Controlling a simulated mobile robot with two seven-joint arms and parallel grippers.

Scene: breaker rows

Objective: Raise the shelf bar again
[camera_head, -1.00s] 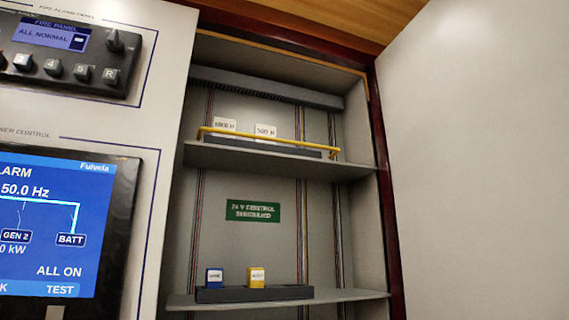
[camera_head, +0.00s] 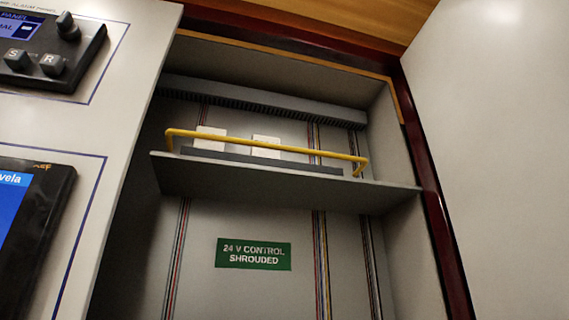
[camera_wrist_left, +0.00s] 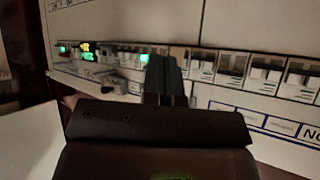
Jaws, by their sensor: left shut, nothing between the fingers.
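The yellow shelf bar (camera_head: 265,146) runs along the front of the upper shelf (camera_head: 280,187) in the head view. Its two ends bend down toward the shelf, and its long part stands a little above the shelf surface. It crosses in front of two white blocks (camera_head: 266,147) on a dark strip. My left gripper (camera_wrist_left: 167,62) shows only in the left wrist view. Its fingers are together and empty, in front of a row of breakers (camera_wrist_left: 262,75). No gripper shows near the bar. My right gripper is in neither current view.
A green sign (camera_head: 253,254) is on the cabinet back wall below the shelf. A dark screen panel (camera_head: 30,230) and a button panel (camera_head: 50,50) stand left of the cabinet. A pale, flat panel (camera_head: 490,130) is at right. Green and yellow lights (camera_wrist_left: 87,53) glow on the breaker row.

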